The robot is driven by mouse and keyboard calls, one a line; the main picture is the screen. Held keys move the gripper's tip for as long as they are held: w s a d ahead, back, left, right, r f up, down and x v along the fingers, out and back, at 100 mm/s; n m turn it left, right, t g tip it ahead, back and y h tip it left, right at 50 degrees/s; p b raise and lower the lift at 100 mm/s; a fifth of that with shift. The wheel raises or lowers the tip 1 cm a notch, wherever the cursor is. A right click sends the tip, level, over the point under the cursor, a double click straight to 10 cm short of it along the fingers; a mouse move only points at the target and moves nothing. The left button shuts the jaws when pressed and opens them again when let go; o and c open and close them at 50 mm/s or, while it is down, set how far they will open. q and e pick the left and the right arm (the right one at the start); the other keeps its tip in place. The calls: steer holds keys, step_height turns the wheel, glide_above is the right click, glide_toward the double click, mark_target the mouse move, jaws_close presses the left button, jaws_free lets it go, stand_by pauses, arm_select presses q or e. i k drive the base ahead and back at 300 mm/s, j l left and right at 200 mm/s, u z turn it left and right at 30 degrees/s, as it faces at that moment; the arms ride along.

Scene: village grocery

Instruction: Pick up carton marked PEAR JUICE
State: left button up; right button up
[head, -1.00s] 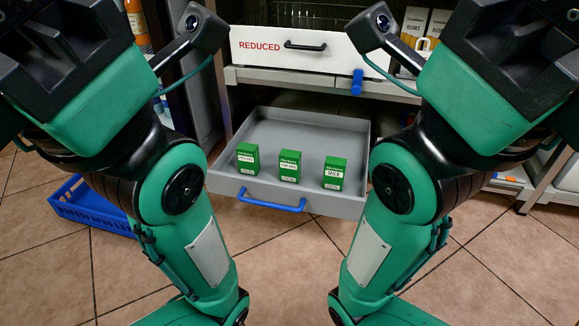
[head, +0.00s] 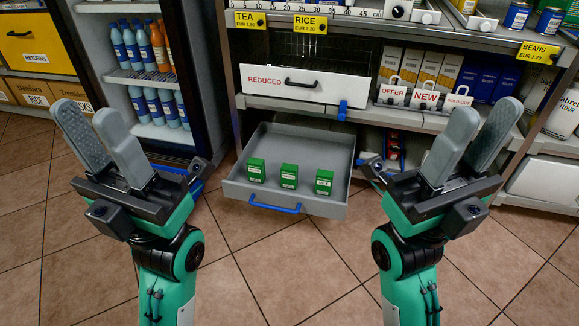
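Three small green cartons stand in a row in an open grey drawer (head: 331,206): a left one (head: 256,170), a middle one (head: 289,176) and a right one (head: 324,182). Their white labels are too small to read now; in the earlier view the right one reads MILK. I cannot tell which one is marked PEAR JUICE. My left gripper (head: 86,118) is raised, open and empty, left of the drawer. My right gripper (head: 484,117) is raised, open and empty, right of the drawer. Neither touches a carton.
The drawer has a blue handle (head: 274,206). Above it is a white drawer front marked REDUCED (head: 310,86). A shelf at right holds boxes and OFFER, NEW and SOLD OUT tags. A bottle cabinet (head: 133,76) stands at left. The tiled floor in front is clear.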

mark_target(288, 172)
steer(key=i+l+u, duration=0.15)
steer(key=i+l, duration=0.25)
steer(key=i+l+u, duration=0.15)
steer(key=i+l, duration=0.2)
steer(key=i+l+u, duration=0.15)
steer(key=i+l, duration=0.2)
steer(key=l, duration=0.2)
steer(key=i+l+u, duration=0.15)
steer(key=i+l, duration=0.15)
steer(key=l, duration=0.2)
